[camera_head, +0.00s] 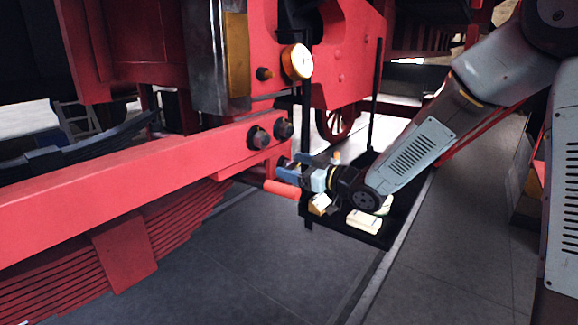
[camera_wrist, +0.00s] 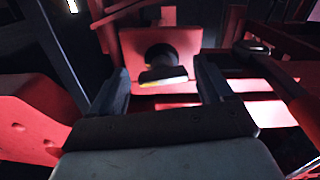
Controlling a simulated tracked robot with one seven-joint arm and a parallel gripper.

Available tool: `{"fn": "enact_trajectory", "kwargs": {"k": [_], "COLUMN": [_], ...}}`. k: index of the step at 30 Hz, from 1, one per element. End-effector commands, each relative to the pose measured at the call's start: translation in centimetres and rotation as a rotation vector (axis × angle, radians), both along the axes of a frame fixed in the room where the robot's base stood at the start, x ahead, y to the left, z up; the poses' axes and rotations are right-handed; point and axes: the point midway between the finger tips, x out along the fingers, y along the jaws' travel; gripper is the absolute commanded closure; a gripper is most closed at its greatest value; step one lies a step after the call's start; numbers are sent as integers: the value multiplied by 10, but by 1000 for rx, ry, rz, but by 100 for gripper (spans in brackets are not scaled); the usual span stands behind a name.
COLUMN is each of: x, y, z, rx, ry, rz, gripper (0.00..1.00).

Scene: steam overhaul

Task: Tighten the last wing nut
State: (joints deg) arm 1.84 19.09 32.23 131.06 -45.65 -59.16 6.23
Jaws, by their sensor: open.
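My gripper (camera_head: 293,167) is open, with its two fingers pointing at the red frame (camera_head: 130,178) just below two dark round fasteners (camera_head: 271,133). In the wrist view a dark fastener (camera_wrist: 161,62), which looks like the wing nut, stands out from a red plate (camera_wrist: 190,42). It has a flat bar with a yellowish edge across its front. It lies ahead of the space between my gripper's fingers (camera_wrist: 162,80); whether they touch it I cannot tell. In the head view the fingers and the frame hide this spot.
A black tray (camera_head: 352,232) with several small items stands under my forearm. A red handle (camera_head: 282,188) sticks out below the gripper. A round gauge (camera_head: 297,62) sits above. Red bars flank the gripper in the wrist view. The grey floor in front is clear.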

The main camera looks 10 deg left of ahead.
Motion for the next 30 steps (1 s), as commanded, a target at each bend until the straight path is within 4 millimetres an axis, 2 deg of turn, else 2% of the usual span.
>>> {"fn": "enact_trajectory", "kwargs": {"k": [5,13,30], "x": [3,4,5], "y": [9,9,7], "z": [0,0,0], "rx": [0,-1,1], "ry": [1,1,0], "rz": [1,0,-4], "gripper": [20,20,74]}}
